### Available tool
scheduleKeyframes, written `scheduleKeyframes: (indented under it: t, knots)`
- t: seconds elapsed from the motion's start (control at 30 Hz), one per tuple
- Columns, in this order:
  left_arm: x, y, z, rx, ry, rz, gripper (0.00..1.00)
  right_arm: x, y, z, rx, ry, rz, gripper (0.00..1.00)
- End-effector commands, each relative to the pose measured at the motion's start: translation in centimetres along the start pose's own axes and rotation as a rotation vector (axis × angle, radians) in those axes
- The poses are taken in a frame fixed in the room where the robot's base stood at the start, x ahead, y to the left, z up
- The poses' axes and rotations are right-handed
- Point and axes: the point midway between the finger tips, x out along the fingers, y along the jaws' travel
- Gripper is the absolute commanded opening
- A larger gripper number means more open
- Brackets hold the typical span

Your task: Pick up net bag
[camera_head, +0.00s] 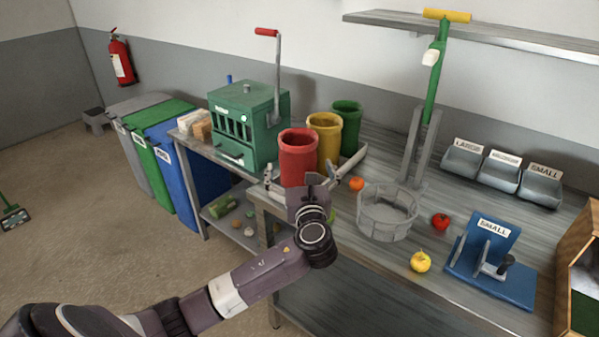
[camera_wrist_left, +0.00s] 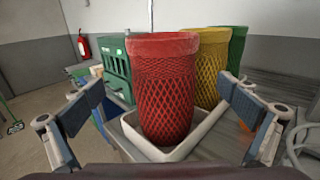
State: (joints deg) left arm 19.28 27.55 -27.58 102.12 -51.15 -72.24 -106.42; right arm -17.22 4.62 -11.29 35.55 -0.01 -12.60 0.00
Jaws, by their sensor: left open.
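A red net bag (camera_head: 298,153) stands upright at the left end of the workbench. In the left wrist view the red mesh bag (camera_wrist_left: 164,95) fills the middle, standing in a pale tray (camera_wrist_left: 200,133). A yellow net bag (camera_head: 325,134) and a green one (camera_head: 347,119) stand behind it in a row. My left gripper (camera_head: 305,181) is in front of the red bag. Its fingers (camera_wrist_left: 158,105) are spread wide on both sides of the bag, with nothing held. Contact with the bag is not visible. My right gripper is not in view.
A green machine with a red-handled lever (camera_head: 248,122) stands left of the bags. A wire basket (camera_head: 388,212), an orange fruit (camera_head: 356,184), a red fruit (camera_head: 440,221), a yellow fruit (camera_head: 420,262) and a blue "SMALL" stand (camera_head: 490,270) are to the right. Bins (camera_head: 165,145) stand at left.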

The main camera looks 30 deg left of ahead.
Motion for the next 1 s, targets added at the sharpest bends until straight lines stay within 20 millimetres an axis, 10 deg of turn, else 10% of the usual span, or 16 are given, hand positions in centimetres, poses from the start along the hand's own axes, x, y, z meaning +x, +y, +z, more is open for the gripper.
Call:
scheduleKeyframes:
  t: [0.5,0.83,1.0]
  knots:
    - [6.2,-0.6,0.3,-0.005,0.003,0.002,1.00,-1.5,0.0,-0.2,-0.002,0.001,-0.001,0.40]
    - [6.8,-0.7,0.1,-0.007,0.004,0.000,1.00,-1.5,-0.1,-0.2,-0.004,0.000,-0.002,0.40]
    - [6.8,-0.6,0.1,-0.007,0.004,0.000,0.81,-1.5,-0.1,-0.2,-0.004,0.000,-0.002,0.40]
